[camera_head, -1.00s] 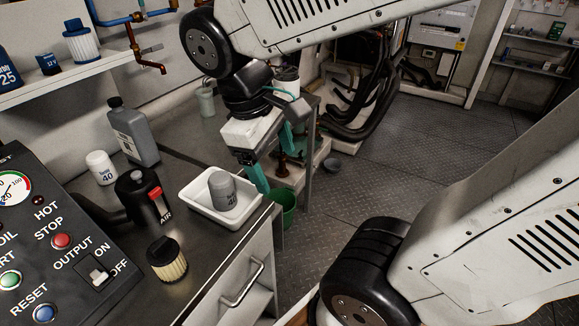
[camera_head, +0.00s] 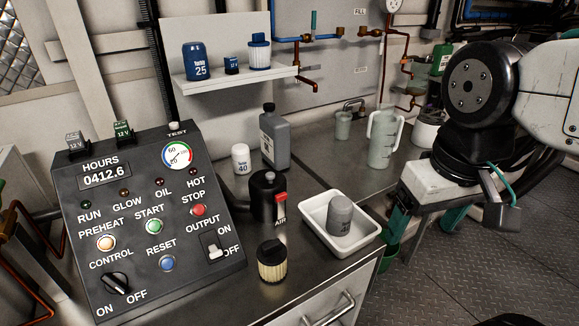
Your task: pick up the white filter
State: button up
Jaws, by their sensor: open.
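The white filter (camera_head: 241,158) is a small white can marked 40. It stands upright on the metal bench, behind the black air canister and left of the grey bottle. A grey can (camera_head: 340,215), also marked 40, lies tilted in the white tray (camera_head: 367,237). My gripper (camera_head: 424,228) is at the right, beyond the bench's right edge and well away from the white filter. Its teal fingers point down and are apart, with nothing seen between them.
The grey bottle (camera_head: 274,140) and black air canister (camera_head: 268,200) crowd the white filter. A pleated filter with a black cap (camera_head: 271,262) stands in front. The control panel (camera_head: 150,225) fills the left. A shelf (camera_head: 235,86) with blue filters hangs above.

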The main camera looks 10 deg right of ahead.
aim_at(240, 152)
jog(key=k, duration=0.65)
jog(key=u, duration=0.65)
jog(key=i, duration=0.95)
jog(key=z, duration=0.05)
